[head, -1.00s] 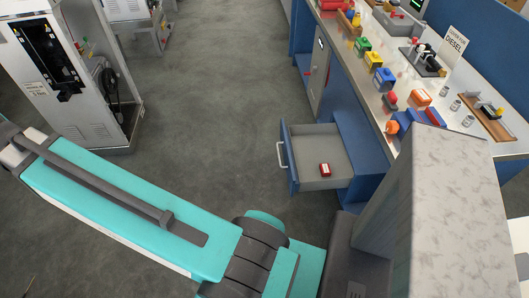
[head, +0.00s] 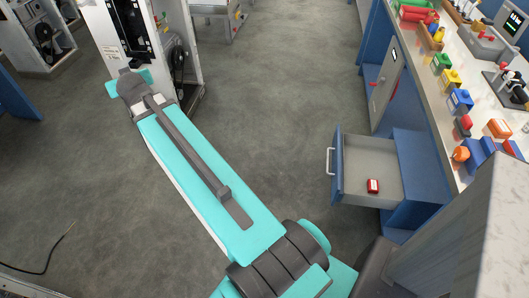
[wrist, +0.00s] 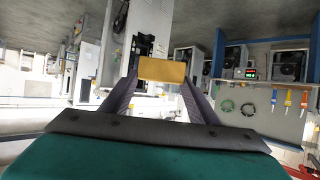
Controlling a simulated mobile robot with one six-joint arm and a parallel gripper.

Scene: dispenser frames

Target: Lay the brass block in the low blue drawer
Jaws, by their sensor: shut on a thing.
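The brass block (wrist: 162,71) shows in the wrist view, held between the two fingers of my gripper (wrist: 160,82). My gripper is shut on it, up in the air. In the head view the gripper and block cannot be made out beyond the far end of my arm. The low blue drawer (head: 337,168) stands pulled open from the bench at the right of the head view, with a grey inside. A small red block with a pale label (head: 373,186) lies in it. My arm points away from the drawer, to the upper left.
The bench top (head: 438,85) carries several coloured blocks. A pale stone-topped block (head: 500,235) stands in front at the right. A grey cabinet machine (head: 150,50) stands beyond my arm. The floor between arm and drawer is clear; a cable lies at lower left.

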